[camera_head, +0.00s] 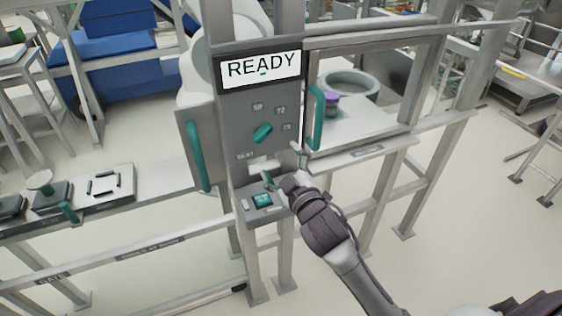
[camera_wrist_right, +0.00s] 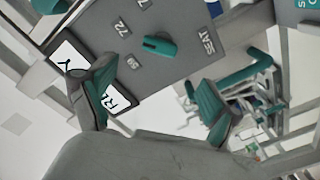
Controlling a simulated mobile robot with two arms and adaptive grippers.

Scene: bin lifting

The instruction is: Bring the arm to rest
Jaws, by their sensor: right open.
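My right gripper (camera_head: 284,170) is in front of the lower part of a grey control panel (camera_head: 262,108), its arm coming in from the lower right. In the right wrist view the two fingers of the right gripper (camera_wrist_right: 158,92) are spread wide apart with nothing between them. The panel's green knob (camera_head: 262,133) is above the gripper in the head view; the knob also shows beyond the fingers in the right wrist view (camera_wrist_right: 160,46). The display (camera_head: 261,68) above it reads READY. My left gripper is not in view.
Green handles stand left (camera_head: 194,157) and right (camera_head: 316,118) of the panel. A purple-topped object (camera_head: 332,98) and a grey ring (camera_head: 350,84) sit behind the frame. Open floor (camera_head: 470,215) lies to the right.

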